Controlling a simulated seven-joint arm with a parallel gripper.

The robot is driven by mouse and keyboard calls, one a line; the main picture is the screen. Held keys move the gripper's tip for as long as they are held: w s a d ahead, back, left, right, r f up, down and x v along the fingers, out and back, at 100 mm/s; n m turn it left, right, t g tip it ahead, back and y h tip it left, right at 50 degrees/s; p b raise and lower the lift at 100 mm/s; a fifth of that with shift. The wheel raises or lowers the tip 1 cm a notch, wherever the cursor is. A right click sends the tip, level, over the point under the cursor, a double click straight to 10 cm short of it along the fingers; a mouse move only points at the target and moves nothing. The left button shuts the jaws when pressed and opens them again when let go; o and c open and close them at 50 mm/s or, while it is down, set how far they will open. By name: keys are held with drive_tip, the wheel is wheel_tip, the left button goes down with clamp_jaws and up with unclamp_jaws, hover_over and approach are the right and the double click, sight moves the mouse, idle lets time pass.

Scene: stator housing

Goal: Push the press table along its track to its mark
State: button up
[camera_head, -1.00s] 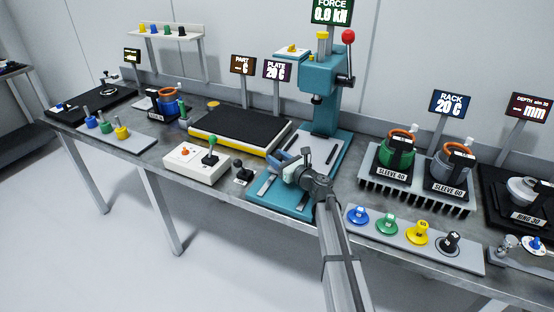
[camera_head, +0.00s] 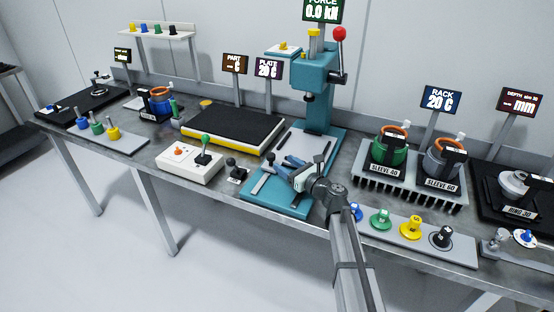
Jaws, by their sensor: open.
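The teal press (camera_head: 317,85) stands at the back of the bench, with a red-knobbed lever and a display reading 0.0 kN. Its teal base (camera_head: 272,197) extends toward the bench's front edge. A pale grey plate with dark slots, apparently the press table (camera_head: 302,143), lies on the base below the ram. My gripper (camera_head: 283,166) is open over the front half of the base, its fingers pointing left and back toward the plate. My gripper and wrist hide part of the base and plate. I cannot tell whether the fingers touch the plate, and no mark is clearly visible.
A black plate with yellow edging (camera_head: 233,128) and a white joystick box (camera_head: 190,165) lie left of the press. A finned rack (camera_head: 412,187) with two sleeves stands right. A strip of coloured knobs (camera_head: 425,242) lies in front, close to my forearm.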

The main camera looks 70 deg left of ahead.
drive_tip(key=shift+v, duration=3)
